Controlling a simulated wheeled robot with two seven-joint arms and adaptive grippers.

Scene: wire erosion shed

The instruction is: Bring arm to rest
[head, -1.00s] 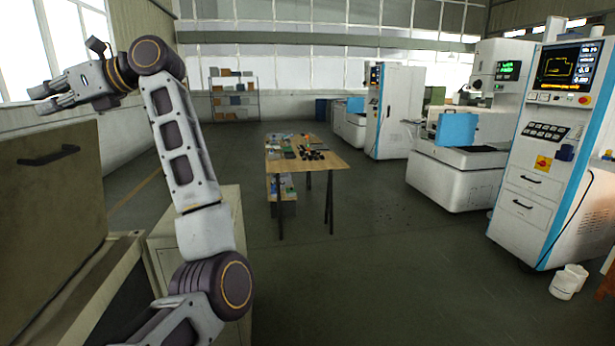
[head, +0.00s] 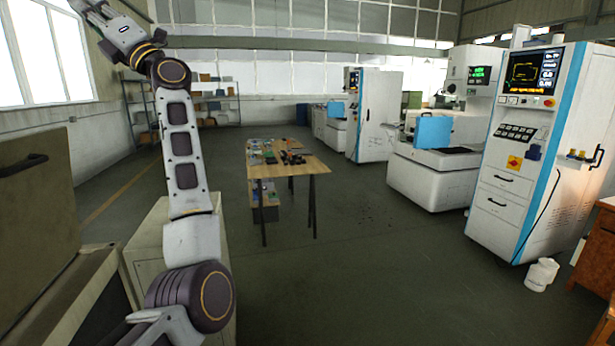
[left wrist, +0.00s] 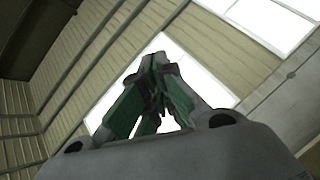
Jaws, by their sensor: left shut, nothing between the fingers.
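My left arm rises at the left of the head view, and its gripper (head: 84,8) is at the top left, partly cut off by the picture's upper edge. The gripper is raised in front of the window and wall, with nothing held. In the left wrist view the fingers (left wrist: 152,95) come together against the bright window, shut and empty. My right gripper is in neither view.
A grey-green cabinet (head: 35,200) with a black handle stands close at the left. A wooden table (head: 283,168) with small items stands mid-room. White machines (head: 520,140) line the right. Shelves (head: 215,100) stand at the back.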

